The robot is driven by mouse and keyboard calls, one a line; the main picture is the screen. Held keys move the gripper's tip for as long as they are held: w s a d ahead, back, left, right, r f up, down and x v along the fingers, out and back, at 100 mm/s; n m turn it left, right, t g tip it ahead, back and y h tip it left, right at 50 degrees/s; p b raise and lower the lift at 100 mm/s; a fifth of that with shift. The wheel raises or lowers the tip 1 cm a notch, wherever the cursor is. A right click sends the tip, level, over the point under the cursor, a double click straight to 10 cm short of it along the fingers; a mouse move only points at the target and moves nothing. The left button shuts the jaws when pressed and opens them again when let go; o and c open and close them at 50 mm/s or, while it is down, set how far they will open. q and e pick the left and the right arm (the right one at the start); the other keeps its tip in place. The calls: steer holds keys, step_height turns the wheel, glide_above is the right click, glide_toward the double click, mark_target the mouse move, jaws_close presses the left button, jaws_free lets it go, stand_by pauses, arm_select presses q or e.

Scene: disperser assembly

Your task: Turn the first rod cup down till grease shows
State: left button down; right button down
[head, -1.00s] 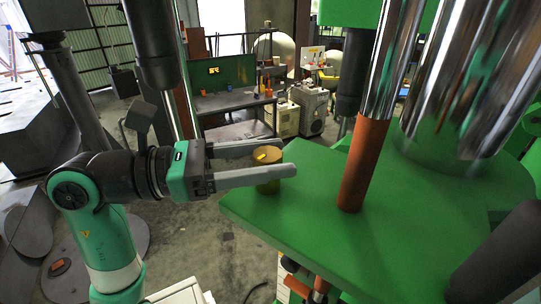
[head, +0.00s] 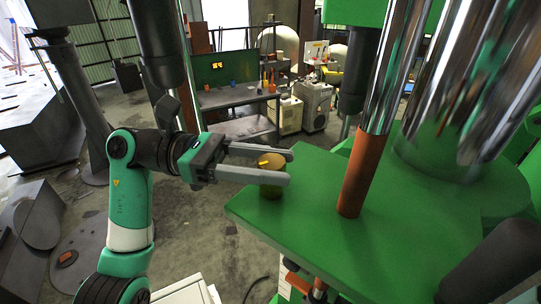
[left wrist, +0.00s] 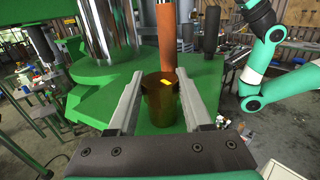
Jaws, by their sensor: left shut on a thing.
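The rod cup (head: 271,190) is a small brownish-yellow cylinder, upright at the near left corner of the green plate (head: 310,215). My left gripper (head: 288,167) reaches in from the left with one finger on each side of the cup, shut on it. In the left wrist view the cup (left wrist: 161,110) stands between the two grey fingers (left wrist: 159,75). A bright yellow patch (head: 265,162) shows on its top; I cannot tell whether it is grease or a mark. The fingers hide part of the cup's side. My right gripper is not in view.
An orange-brown rod (head: 360,175) with a chrome upper part rises from the plate right of the cup. A wide chrome column (head: 470,90) stands further right. A teal and white arm (left wrist: 262,65) shows at right in the wrist view. A workbench (head: 235,97) is behind.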

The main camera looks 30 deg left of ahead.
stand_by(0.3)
arm_select(q)
steer(key=shift+c, duration=1.6)
jaws_free()
steer(key=b+v, duration=0.2)
steer(key=v, duration=0.9)
steer(key=shift+a, duration=0.3)
